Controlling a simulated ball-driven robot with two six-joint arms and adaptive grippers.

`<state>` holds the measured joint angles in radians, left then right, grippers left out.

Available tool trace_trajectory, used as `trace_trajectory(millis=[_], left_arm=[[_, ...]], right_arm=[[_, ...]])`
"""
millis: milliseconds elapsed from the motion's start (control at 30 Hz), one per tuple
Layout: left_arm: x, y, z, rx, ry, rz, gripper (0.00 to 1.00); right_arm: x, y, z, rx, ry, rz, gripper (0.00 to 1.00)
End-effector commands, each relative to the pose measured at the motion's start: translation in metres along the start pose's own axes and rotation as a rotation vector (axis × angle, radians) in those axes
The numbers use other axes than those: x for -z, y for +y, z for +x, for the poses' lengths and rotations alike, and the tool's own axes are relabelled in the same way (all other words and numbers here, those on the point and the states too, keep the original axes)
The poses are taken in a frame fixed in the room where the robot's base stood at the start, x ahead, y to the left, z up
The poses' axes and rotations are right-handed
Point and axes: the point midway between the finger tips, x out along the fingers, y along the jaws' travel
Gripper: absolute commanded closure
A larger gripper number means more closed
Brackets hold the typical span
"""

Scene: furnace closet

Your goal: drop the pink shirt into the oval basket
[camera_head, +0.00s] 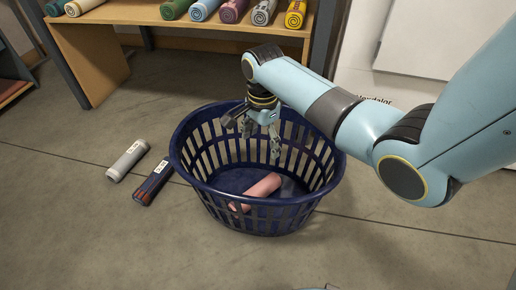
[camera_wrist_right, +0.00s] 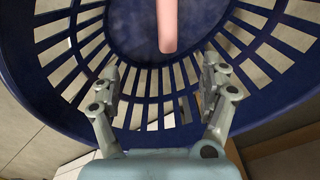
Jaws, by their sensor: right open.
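The oval basket (camera_head: 300,200) is dark blue with slatted sides and stands upright on the floor. The pink shirt (camera_head: 262,187), rolled into a cylinder, lies on its bottom, partly seen through the front slats. My right gripper (camera_head: 261,145) is open and empty, pointing down inside the basket's back part, above and apart from the shirt. In the right wrist view the basket (camera_wrist_right: 230,17) fills most of the picture, and the shirt (camera_wrist_right: 167,27) lies at the top middle, beyond the open fingers (camera_wrist_right: 160,88). My left gripper is not seen.
A grey roll (camera_head: 127,161) and a dark navy and red roll (camera_head: 153,182) lie on the floor left of the basket. A wooden shelf (camera_head: 130,12) with several coloured rolls stands behind. A white appliance (camera_head: 400,88) is at the back right. The front floor is clear.

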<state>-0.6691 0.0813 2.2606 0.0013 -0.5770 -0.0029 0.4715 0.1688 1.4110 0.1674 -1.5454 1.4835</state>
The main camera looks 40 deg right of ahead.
Motion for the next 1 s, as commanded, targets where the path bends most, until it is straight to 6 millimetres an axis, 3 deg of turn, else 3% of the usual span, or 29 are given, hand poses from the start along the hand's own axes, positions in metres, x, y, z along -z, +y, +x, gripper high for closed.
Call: trace_trajectory(millis=[233, 500, 700, 1000], left_arm=[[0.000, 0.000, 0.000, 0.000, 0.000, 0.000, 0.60], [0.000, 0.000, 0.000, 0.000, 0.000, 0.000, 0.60], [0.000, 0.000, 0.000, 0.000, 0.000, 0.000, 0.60], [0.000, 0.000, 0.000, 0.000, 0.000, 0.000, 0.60]], right_arm=[[0.000, -0.001, -0.018, 0.003, 0.001, -0.001, 0.21], [0.000, -0.001, -0.078, 0.004, 0.001, -0.001, 0.21], [0.000, -0.001, -0.110, 0.002, 0.001, 0.000, 0.21], [0.000, 0.000, -0.120, 0.000, 0.000, 0.000, 0.21]])
